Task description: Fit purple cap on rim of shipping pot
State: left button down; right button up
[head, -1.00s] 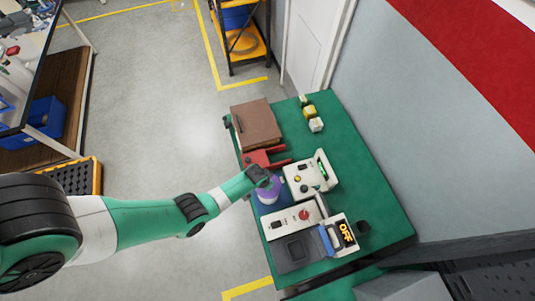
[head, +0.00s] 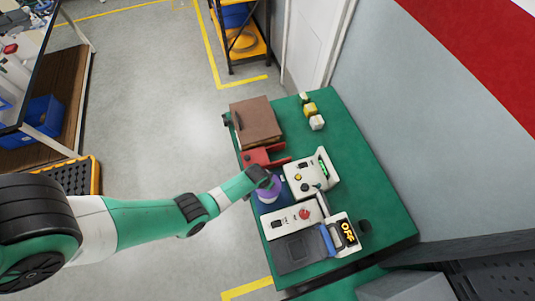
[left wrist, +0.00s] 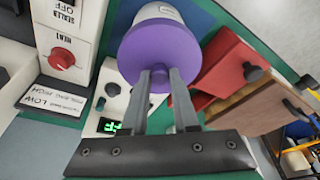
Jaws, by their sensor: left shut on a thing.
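The purple cap (head: 268,192) is at the left edge of the green table; it also shows large in the left wrist view (left wrist: 158,48). My left gripper (head: 261,178) is shut on the cap, and in the left wrist view both fingers (left wrist: 160,78) close on its small knob. The white shipping pot (left wrist: 160,11) shows just beyond the cap, lined up with it. The cap covers most of the pot and its rim, so I cannot tell whether the cap is fully seated. My right gripper is not in view.
The green table (head: 372,200) holds a white tester box (head: 303,178) close right of the cap and a heat sealer (head: 296,216) in front. Small yellow and white blocks (head: 311,110) sit farther back.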

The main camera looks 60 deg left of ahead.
pick_arm(q)
jog(key=shift+f, duration=0.25)
jog(key=c, duration=0.6)
grip_release()
notch_tip(320, 180, up, 5)
jog(key=p, duration=0.4)
jog(key=shift+f, duration=0.25)
